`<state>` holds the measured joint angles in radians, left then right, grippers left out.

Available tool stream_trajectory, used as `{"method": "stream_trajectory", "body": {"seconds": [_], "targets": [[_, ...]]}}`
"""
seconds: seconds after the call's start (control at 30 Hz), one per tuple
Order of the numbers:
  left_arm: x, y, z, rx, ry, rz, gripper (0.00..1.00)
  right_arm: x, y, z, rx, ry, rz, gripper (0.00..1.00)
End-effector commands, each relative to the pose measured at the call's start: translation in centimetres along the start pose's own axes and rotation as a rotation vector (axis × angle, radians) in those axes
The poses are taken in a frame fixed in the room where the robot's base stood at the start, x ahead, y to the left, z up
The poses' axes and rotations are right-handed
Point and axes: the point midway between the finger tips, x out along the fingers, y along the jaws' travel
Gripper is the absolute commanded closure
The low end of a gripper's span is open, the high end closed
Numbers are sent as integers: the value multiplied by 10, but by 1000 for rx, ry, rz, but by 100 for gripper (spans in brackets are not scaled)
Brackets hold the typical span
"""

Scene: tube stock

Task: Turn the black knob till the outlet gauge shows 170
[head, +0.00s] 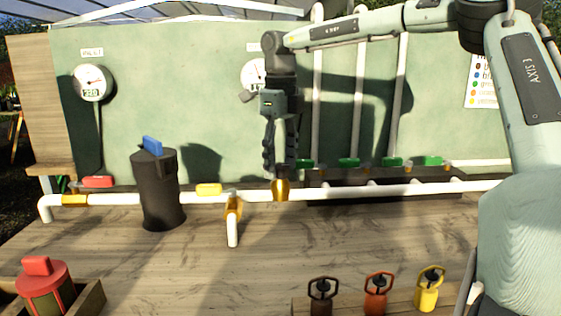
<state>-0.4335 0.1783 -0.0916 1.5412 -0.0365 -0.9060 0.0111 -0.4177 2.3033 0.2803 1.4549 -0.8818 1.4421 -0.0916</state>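My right gripper (280,163) points straight down over a brass pipe fitting (281,190) in the middle of the white pipe. Its dark fingers reach close to the top of the fitting. I cannot make out a black knob there; the fingers may hide it, and I cannot tell whether they are shut on it. A round white gauge (252,74) on the green wall is partly hidden behind my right wrist, so its reading and label are not legible. A second gauge (92,83) at the left shows 220 under a small label. My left gripper is not in view.
A black canister (157,190) with a blue top stands at the pipe's left. A yellow handle (208,189) and several green handles (348,162) line the pipework. Brown, orange (376,295) and yellow tagged pieces stand in front. A red lantern-like object (42,289) sits lower left.

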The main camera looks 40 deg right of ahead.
Motion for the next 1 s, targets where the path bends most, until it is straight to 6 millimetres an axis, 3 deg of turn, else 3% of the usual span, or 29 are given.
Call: {"method": "stream_trajectory", "body": {"seconds": [0.37,0.8,1.0], "targets": [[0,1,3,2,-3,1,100,-10,0,1,1,-2,-1,44],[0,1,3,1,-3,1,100,-96,0,1,1,-4,-2,44],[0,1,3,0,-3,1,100,-117,0,0,1,-1,0,44]]}}
